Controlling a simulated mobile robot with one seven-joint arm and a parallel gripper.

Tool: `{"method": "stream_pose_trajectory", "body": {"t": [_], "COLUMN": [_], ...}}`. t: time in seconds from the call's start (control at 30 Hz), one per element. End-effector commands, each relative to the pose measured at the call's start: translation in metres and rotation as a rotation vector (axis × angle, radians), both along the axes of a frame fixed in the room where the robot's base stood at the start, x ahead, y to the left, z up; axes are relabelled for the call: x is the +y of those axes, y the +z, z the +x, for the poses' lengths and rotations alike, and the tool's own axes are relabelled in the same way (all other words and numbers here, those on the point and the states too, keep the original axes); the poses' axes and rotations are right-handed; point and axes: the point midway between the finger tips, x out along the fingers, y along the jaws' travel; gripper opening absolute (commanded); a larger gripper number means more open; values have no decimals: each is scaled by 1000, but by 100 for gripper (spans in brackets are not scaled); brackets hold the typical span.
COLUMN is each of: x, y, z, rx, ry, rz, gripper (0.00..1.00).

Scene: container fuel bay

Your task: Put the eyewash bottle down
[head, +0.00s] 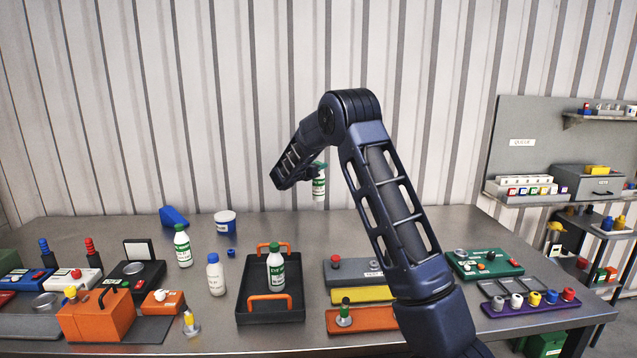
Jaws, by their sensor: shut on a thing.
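My gripper (316,172) is shut on a white eyewash bottle (318,187) with a green label and green cap. The bottle hangs upright in the air above the back of the metal bench (330,228), and my arm partly hides the gripper's fingers. A similar green-capped bottle (276,271) stands in the black tray with orange handles (255,317). Another green-capped bottle (182,247) stands on the bench at the back left.
A blue-capped white bottle (215,277) stands left of the tray. A white tub with a blue band (225,222) and a blue wedge (173,216) stand at the back. Grey, yellow and orange blocks (362,320) lie right of the tray. Bare bench shows behind the tray.

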Motion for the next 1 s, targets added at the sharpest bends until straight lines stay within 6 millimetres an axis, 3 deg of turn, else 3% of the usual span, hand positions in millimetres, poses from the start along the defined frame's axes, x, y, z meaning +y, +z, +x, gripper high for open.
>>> {"method": "stream_pose_trajectory", "body": {"t": [0.1, 0.3, 0.47, 0.67, 1.0], "x": [1, 3, 27, 84, 170], "y": [21, 40, 45, 48, 51], "z": [0, -2, -21, -77, -200], "rx": [-2, -1, 1, 4, 6], "ry": [1, 3, 27, 91, 218], "rz": [1, 1, 3, 7, 10], "gripper": [0, 0, 0, 0, 0]}}
